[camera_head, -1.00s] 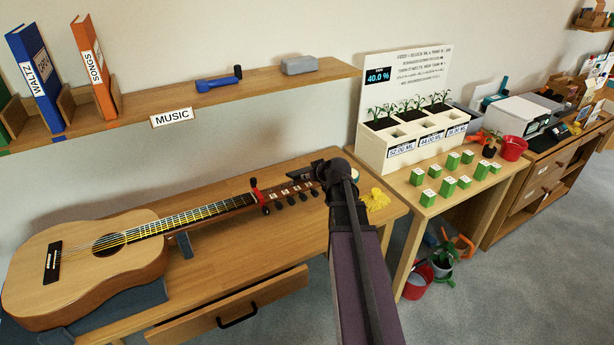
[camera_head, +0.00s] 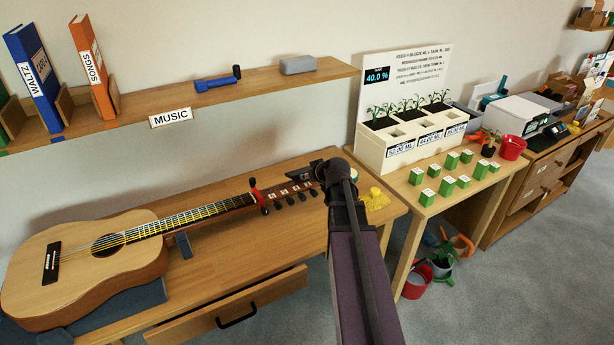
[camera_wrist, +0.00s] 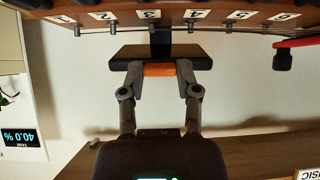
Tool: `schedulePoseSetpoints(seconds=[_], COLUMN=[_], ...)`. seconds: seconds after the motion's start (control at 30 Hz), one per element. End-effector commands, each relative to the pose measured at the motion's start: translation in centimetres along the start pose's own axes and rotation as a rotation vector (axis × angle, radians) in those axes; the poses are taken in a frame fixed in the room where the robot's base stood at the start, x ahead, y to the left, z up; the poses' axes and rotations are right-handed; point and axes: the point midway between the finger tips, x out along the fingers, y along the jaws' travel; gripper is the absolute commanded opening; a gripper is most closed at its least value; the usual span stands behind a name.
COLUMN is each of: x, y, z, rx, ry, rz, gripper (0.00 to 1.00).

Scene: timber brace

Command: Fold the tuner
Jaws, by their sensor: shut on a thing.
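The guitar (camera_head: 100,260) lies with its neck pointing right, and its headstock (camera_head: 290,192) carries several small numbered labels. The tuner (camera_wrist: 158,52) is a dark flat block with an orange part, joined by a dark stem to the headstock's edge. My gripper (camera_wrist: 158,84) is shut on the tuner, one finger at each side of the orange part.
A red capo-like clamp (camera_head: 257,195) sits by the nut. A yellow cloth (camera_head: 376,200) lies right of my arm. The desk drawer (camera_head: 235,308) stands open in front. The music shelf (camera_head: 215,93) runs above the desk. A planter (camera_head: 400,152) stands to the right.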

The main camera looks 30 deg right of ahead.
Motion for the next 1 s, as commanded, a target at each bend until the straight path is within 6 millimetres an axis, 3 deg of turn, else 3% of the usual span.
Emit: schedulePoseSetpoints(seconds=[0.03, 0.07, 0.17, 0.47, 0.7, 0.73, 1.0], x=[0.0, 0.0, 0.0, 0.0, -0.1, -0.2, -0.9], y=[-0.2, -0.2, -0.2, -0.2, -0.2, -0.2, -0.4], z=[0.1, 0.1, 0.1, 0.0, -0.3, -0.4, -2.0], rx=[-0.001, -0.001, -0.001, -0.001, -0.001, -0.002, -0.008], ry=[-0.004, -0.004, -0.003, -0.001, -0.009, -0.012, -0.075], rz=[-0.005, -0.005, -0.004, -0.003, -0.005, -0.006, -0.023], gripper=[0.0, 0.48, 0.77, 0.77, 0.06, 0.0, 0.0])
